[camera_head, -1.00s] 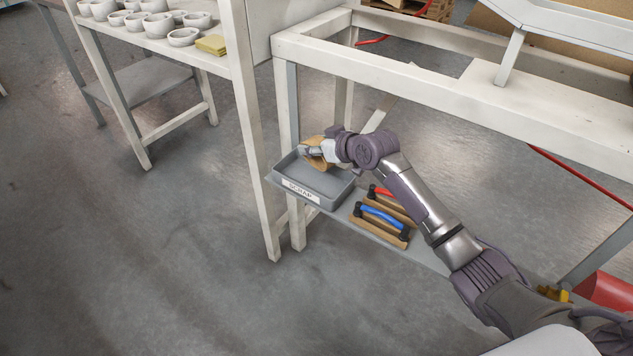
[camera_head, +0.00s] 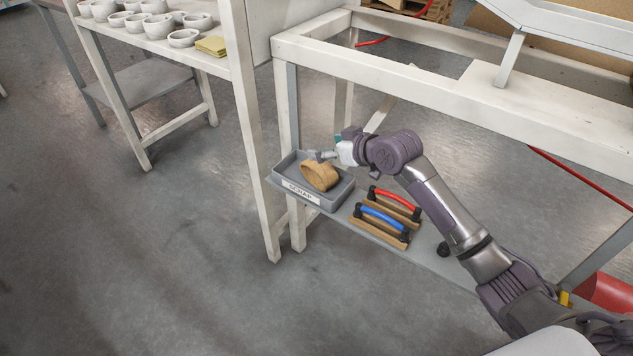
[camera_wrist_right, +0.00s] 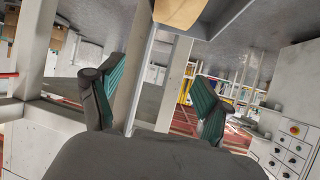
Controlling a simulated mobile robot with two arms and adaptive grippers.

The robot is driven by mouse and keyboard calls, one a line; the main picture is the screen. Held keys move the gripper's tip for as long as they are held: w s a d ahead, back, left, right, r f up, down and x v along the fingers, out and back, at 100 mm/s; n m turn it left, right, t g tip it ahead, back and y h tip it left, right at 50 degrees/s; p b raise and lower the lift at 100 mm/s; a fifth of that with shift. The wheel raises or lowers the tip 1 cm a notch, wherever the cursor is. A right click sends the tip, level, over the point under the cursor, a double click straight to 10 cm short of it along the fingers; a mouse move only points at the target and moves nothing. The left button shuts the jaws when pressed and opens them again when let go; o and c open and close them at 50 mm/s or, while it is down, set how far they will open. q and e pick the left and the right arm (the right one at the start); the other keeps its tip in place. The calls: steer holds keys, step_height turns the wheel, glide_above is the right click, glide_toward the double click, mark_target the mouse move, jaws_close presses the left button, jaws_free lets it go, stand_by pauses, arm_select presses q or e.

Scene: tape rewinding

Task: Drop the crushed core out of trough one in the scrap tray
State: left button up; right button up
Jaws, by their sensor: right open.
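The crushed core (camera_head: 320,175), a tan ring squeezed out of round, lies in the grey scrap tray (camera_head: 338,201), whose front carries a SCRAP label. The tray stands on the low grey shelf at the left end of the frame. My right gripper (camera_head: 322,155) is just above and behind the core. Its two fingers stand wide apart and empty in the right wrist view (camera_wrist_right: 157,95). A tan piece at the top of that view (camera_wrist_right: 180,10) looks like the core. My left gripper is in neither view.
Two wooden blocks with a red handle (camera_head: 396,198) and a blue handle (camera_head: 383,216) sit on the shelf right of the tray. White frame legs (camera_head: 290,150) stand close behind and left of the tray. White bowls (camera_head: 158,25) fill a table at the upper left.

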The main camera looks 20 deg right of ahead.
steer(key=v, duration=0.6)
steer(key=shift+s, duration=0.3)
steer(key=shift+d+r, duration=0.1)
